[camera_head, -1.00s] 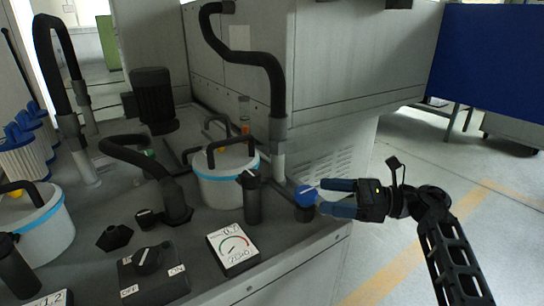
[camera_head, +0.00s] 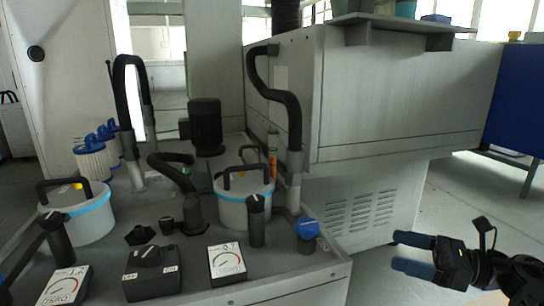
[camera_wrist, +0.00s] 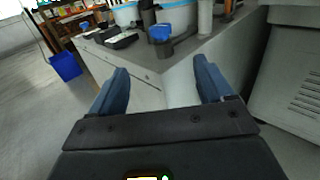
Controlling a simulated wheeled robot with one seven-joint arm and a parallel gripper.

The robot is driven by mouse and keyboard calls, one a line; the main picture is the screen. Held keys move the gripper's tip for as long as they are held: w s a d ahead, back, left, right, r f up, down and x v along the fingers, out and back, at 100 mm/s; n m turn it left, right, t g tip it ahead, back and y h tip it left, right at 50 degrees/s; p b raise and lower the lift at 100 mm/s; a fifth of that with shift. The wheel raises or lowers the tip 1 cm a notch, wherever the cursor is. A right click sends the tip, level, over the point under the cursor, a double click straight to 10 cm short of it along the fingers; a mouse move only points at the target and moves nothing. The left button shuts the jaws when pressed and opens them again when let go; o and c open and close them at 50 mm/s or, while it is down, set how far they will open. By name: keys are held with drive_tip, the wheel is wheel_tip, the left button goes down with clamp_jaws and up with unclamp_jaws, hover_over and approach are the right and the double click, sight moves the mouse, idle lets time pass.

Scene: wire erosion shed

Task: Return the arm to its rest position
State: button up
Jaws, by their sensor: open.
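My gripper (camera_head: 413,254) is open and empty at the lower right of the head view, its blue fingers pointing left. It is apart from the bench and to the right of the blue-topped knob (camera_head: 307,229) at the bench corner. In the wrist view, the two blue fingers (camera_wrist: 160,92) are spread, with only the bench's front side behind the gap. The blue knob (camera_wrist: 160,34) shows beyond them on the bench. Most of my arm is outside the head view.
The grey bench (camera_head: 275,287) carries a white canister with a blue band (camera_head: 246,210), a gauge card (camera_head: 227,262) and a switch box (camera_head: 152,273). A large grey machine cabinet (camera_head: 400,90) stands behind. Open floor (camera_head: 458,195) lies right. A blue bin (camera_wrist: 66,66) stands on the floor.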

drive_tip(key=s+a+f+m+t+h, duration=0.1)
drive_tip(key=s+a+f+m+t, duration=0.1)
drive_tip(key=s+a+m+t, duration=0.55)
drive_tip(key=s+a+f+m+t+h, duration=0.1)
drive_tip(key=s+a+m+t, duration=0.25)
drive_tip(key=s+m, duration=0.7)
drive_tip(key=s+d+m+g+h, duration=0.25)
drive_tip(key=s+m+h, duration=0.45)
drive_tip(key=s+m, duration=0.75)
drive_tip(key=s+d+m+g+h, duration=0.1)
drive_tip(key=s+d+m+h, duration=0.2)
drive_tip(key=s+m+h, duration=0.8)
drive_tip(key=s+r+m+y+p, duration=0.1)
drive_tip(key=r+m+y+p, duration=0.1)
drive_tip(key=r+p, duration=0.8)
drive_tip(key=s+r+m+y+p, duration=0.1)
drive_tip(key=s+r+m+p, duration=0.1)
drive_tip(key=r+p, duration=0.9)
drive_tip(key=shift+s+a+r+m+y+p, duration=0.15)
drive_tip(key=shift+s+m+y+p, duration=0.2)
drive_tip(key=shift+m+p, duration=0.3)
drive_tip(key=shift+w+g, duration=0.1)
drive_tip(key=shift+g, duration=0.15)
